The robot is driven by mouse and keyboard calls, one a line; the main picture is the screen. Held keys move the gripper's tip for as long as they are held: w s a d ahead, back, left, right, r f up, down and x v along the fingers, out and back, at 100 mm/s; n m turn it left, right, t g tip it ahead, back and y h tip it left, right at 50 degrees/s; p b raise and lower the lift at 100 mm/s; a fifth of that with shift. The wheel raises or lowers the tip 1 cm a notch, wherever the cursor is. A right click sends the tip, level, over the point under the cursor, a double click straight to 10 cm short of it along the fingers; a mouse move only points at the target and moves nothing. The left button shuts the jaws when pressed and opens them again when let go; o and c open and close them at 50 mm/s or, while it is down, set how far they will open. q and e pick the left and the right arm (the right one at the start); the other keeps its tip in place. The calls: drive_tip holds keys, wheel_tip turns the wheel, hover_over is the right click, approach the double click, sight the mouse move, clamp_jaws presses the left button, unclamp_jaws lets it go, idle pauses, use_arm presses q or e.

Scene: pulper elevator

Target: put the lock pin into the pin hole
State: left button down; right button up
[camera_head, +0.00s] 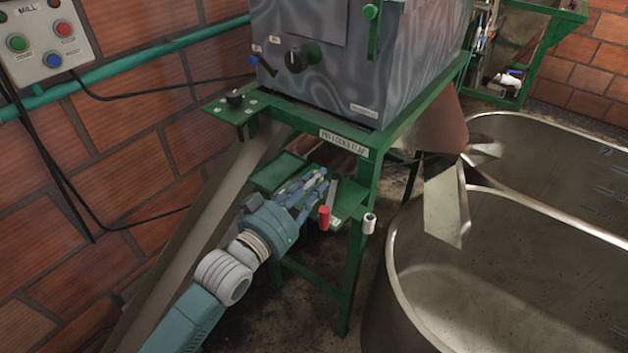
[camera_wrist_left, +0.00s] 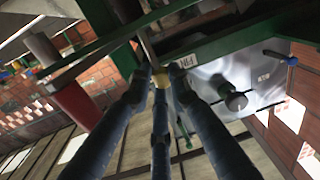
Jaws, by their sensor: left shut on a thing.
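My left gripper (camera_head: 318,182) is at the small green shelf under the grey machine, in front of its green frame. In the left wrist view its fingers (camera_wrist_left: 160,82) are closed around a small yellowish piece (camera_wrist_left: 160,79), which I take to be the lock pin. The fingers cover most of it. A grey bar (camera_wrist_left: 147,45) shows just beyond the fingertips; I cannot tell whether it belongs to the pin. A label (camera_head: 343,142) on the frame reads "PIN LOCKS FLAP". The pin hole cannot be made out. My right gripper is not in view.
A red cylinder (camera_head: 324,217) and a pale cylinder (camera_head: 369,222) are at the green shelf's (camera_head: 350,197) front edge, close to the gripper. The grey machine (camera_head: 330,60) stands above. A metal tub (camera_head: 420,310) is at right, a brick wall (camera_head: 120,130) at left.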

use_arm(q)
drive_tip(key=shift+f+b, duration=0.65)
drive_tip(key=shift+f, duration=0.45)
drive_tip(key=c, duration=1.5)
unclamp_jaws()
drive_tip(key=shift+c, duration=0.2)
drive_tip(key=v, duration=1.2)
